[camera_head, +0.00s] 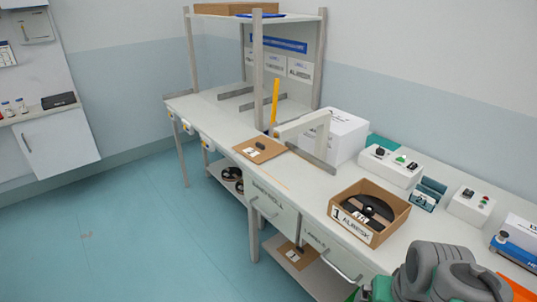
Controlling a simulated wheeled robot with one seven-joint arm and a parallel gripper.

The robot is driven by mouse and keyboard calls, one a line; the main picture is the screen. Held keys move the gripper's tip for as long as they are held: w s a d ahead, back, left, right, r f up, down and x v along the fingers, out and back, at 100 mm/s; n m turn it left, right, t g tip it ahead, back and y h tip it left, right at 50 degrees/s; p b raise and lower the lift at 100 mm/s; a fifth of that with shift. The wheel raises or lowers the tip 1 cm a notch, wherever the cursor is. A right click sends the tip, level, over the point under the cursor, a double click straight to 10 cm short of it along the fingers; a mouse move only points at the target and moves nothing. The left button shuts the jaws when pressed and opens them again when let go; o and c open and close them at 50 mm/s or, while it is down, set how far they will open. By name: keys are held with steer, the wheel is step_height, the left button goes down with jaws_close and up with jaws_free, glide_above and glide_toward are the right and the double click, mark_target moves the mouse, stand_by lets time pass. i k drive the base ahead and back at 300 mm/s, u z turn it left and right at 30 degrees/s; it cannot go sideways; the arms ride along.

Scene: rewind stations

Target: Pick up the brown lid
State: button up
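A flat brown lid (258,149) with a dark piece on top and a white label at its near edge lies on the white workbench (222,127), left of an open brown cardboard box (374,236). The box holds a black reel (368,208) and has a white label on its front. A second flat brown piece (297,257) lies on the lower shelf under the bench; I cannot tell if it is also a lid. My grey arm shows at the lower right, near the bench's right part. My gripper's fingers are not in view.
A light grey angled frame (318,135) and a white box (346,137) stand just right of the lid. A yellow upright bar (274,103) stands behind it. Small control boxes (391,167) line the bench's back. The floor (130,235) in front is clear.

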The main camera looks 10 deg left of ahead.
mark_target(260, 149)
steer(key=u, duration=0.55)
steer(key=i, duration=0.65)
steer(key=u, duration=1.4)
steer(key=i, duration=1.8)
steer(key=u, duration=0.15)
